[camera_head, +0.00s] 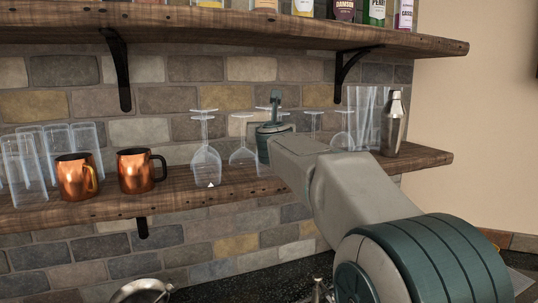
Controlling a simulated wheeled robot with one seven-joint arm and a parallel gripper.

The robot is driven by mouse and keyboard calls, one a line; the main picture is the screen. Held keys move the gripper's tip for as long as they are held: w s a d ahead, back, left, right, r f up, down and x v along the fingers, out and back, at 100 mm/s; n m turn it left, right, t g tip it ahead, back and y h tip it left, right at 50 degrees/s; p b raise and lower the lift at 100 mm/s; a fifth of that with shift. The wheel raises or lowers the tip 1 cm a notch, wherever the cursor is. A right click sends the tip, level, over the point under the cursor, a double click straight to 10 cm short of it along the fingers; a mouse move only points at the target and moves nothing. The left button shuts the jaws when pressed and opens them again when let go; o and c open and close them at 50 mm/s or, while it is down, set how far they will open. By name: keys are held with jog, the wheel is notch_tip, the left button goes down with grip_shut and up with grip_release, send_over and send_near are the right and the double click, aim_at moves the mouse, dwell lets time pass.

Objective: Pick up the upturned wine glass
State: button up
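Several clear wine glasses stand upside down on the lower wooden shelf (230,188), bases up and bowls down. The nearest upturned wine glass (206,165) is left of my gripper, near the shelf's front. Another upturned glass (242,155) stands between it and my gripper, farther back. An upturned glass (343,137) stands right of my gripper, beyond my arm. My gripper (276,98) is above the shelf, among the glasses, at the end of my arm. Its fingers are small and mostly turned away, so their opening is hidden. I see no glass clearly held.
Two copper mugs (135,171) and clear tumblers (33,158) stand at the left of the shelf. Tall glasses (366,115) and a steel shaker (393,125) stand at the right. An upper shelf (220,27) with bottles hangs above. Black brackets (118,70) support it.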

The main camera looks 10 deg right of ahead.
jog(key=shift+w+r, duration=0.1)
jog(key=shift+w, duration=0.4)
grip_shut()
jog(key=shift+s+r, duration=0.1)
